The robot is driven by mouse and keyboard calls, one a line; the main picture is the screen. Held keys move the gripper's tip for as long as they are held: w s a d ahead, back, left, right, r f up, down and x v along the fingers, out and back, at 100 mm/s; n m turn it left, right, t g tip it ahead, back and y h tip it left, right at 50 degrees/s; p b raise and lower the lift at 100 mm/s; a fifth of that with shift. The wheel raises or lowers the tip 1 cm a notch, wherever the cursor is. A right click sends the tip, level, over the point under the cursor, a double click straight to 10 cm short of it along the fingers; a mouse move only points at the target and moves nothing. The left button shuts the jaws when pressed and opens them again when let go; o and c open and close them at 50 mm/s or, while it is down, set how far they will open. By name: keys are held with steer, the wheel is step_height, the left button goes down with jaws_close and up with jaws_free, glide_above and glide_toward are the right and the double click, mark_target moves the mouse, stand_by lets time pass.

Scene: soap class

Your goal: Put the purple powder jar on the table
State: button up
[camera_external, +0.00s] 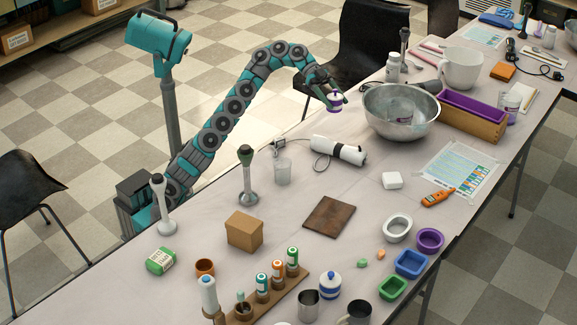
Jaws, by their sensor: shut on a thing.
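My gripper (335,95) is at the end of my teal and grey arm, above the table (290,215) near its far edge, left of a large steel bowl. It is shut on a small white jar with purple on it (334,103), which looks like the purple powder jar. The jar hangs in the air, apart from the table top. The fingers and the upper part of the jar partly cover each other. The jar's label is too small to read.
The steel bowl (402,112) stands close to the right of my gripper. A white cylinder with a cord (338,150) lies below it. A clear beaker (283,172) and a hand blender (247,178) stand left. The table around the brown board (329,217) has free room.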

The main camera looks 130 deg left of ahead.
mark_target(333, 138)
steer(key=shift+f, duration=1.4)
steer(key=shift+f+b, duration=0.7)
steer(key=shift+f, duration=3.9)
steer(key=shift+f, duration=0.15)
steer(key=o, duration=1.5)
steer(key=shift+r, duration=0.2)
steer(key=v, duration=1.2)
steer(key=shift+p, duration=0.3)
